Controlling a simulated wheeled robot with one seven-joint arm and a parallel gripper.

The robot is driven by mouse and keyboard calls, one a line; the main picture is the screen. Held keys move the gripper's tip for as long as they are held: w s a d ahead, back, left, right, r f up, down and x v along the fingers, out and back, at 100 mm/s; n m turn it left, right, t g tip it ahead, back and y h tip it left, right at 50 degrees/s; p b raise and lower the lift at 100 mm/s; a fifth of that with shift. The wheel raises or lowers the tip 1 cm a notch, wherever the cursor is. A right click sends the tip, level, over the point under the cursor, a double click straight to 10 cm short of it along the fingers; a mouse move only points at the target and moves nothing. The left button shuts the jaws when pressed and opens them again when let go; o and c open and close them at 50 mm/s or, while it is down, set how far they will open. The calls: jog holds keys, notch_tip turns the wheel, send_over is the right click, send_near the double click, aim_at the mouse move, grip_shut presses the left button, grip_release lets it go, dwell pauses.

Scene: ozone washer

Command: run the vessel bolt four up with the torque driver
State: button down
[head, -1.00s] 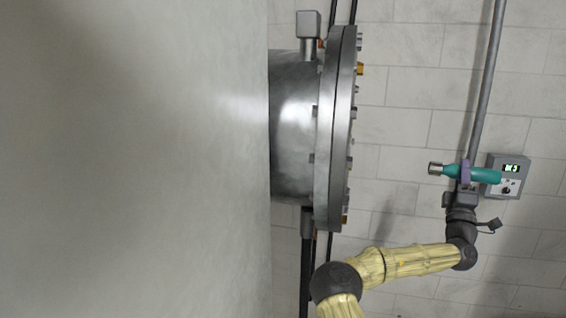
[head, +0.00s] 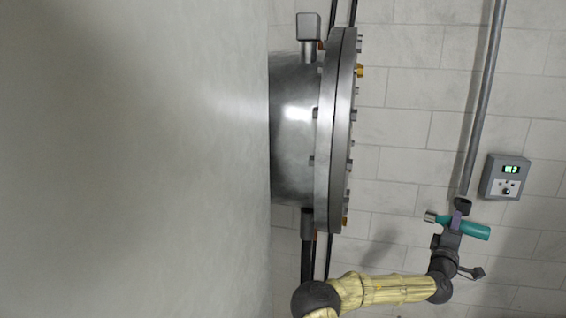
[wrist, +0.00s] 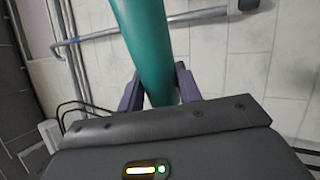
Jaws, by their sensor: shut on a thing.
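The torque driver (head: 472,229) has a teal body and a metal socket end that points left in the head view. My gripper (head: 456,220) is shut around its body, clear of the vessel. The driver's teal body also shows between the purple fingers in the wrist view (wrist: 148,50). The vessel (head: 292,130) is a metal drum with a thick round flange (head: 336,130), seen nearly edge-on. Several bolts stick out around the flange rim, with brass-coloured ones near the top (head: 360,71) and bottom (head: 345,221). Which one is bolt four I cannot tell.
A grey control box (head: 505,177) with a green display is on the tiled wall at right. A grey conduit (head: 485,100) runs down the wall beside it. Dark pipes run behind the flange. A large pale surface (head: 130,160) fills the left side. Open space lies between driver and flange.

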notch_tip(320, 180, down, 11)
jog(key=s+a+m+g, duration=0.1)
jog(key=m+g, duration=0.3)
jog(key=g, duration=0.5)
jog(key=shift+a+y, duration=0.2)
jog(key=shift+y, duration=0.2)
jog(key=a+f+n+t+y, duration=0.55)
jog(key=a+f, duration=0.85)
jog(key=f, duration=0.4)
jog(key=s+a+f+n+y, duration=0.3)
jog(key=s+a, duration=0.1)
jog(key=a, duration=0.4)
jog(key=s+a+f+n+t+y, duration=0.1)
jog(key=s+a+f+n+y, duration=0.2)
jog(key=a, duration=0.6)
jog(key=shift+s+a+f+y, duration=0.3)
jog(key=shift+s+y, duration=0.05)
jog(key=shift+y, duration=0.3)
